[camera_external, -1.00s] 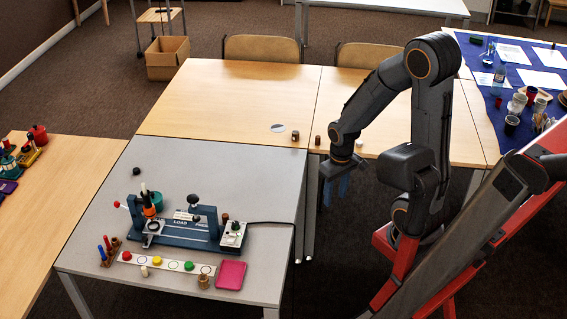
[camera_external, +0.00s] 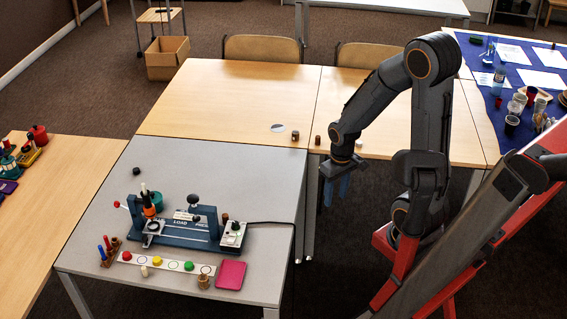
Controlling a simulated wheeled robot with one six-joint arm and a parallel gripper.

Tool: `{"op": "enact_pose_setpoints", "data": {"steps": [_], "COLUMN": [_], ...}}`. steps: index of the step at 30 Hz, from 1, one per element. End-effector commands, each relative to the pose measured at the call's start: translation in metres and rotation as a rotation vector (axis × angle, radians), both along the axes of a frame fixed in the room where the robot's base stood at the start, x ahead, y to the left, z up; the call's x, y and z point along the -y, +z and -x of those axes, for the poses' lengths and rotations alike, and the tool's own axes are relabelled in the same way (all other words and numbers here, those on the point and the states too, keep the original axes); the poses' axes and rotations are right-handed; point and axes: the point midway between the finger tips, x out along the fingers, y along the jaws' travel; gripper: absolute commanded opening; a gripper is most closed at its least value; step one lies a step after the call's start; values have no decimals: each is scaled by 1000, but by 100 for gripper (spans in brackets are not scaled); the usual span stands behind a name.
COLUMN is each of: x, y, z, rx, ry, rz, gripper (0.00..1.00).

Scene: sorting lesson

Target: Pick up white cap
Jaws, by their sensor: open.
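A flat white disc (camera_external: 278,128) lies on the wooden table, near its front edge. A small pale thing (camera_external: 358,142) shows on the wooden table just behind my wrist. Which of these is the white cap I cannot tell at this size. My gripper (camera_external: 336,188) points down with its blue fingers apart and empty. It hangs over the floor gap to the right of the grey table, in front of the wooden table's edge. It is apart from both white things.
The grey table (camera_external: 255,165) carries a blue press fixture (camera_external: 180,230), a strip with coloured pieces (camera_external: 165,263) and a pink tray (camera_external: 231,275). Small brown pieces (camera_external: 295,135) stand on the wooden table (camera_external: 225,90). A blue-clothed table (camera_external: 480,65) with items is at right.

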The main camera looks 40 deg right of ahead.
Motion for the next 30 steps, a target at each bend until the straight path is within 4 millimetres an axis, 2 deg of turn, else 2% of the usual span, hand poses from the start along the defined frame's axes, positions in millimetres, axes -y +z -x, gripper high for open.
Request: {"op": "enact_pose_setpoints", "data": {"steps": [4,12,14,17,20,23,24,26,27,29,30], "x": [0,1,4,19,50,95,116,148,171,207,231], "y": [0,0,0,-2,-7,-15,-19,-25,-30,-38,-45], "z": [0,-2,-9,-38,-88,-144,-165,-194,-211,-236,-250], "rx": [0,1,4,17,41,74,90,112,127,151,167], "ry": [0,-3,-19,-87,-210,-362,-424,-516,-578,-670,-732], "rz": [0,1,3,14,35,60,71,87,97,114,124], "gripper": [45,45,45,45,45,45,45,45,45,45,45]}}
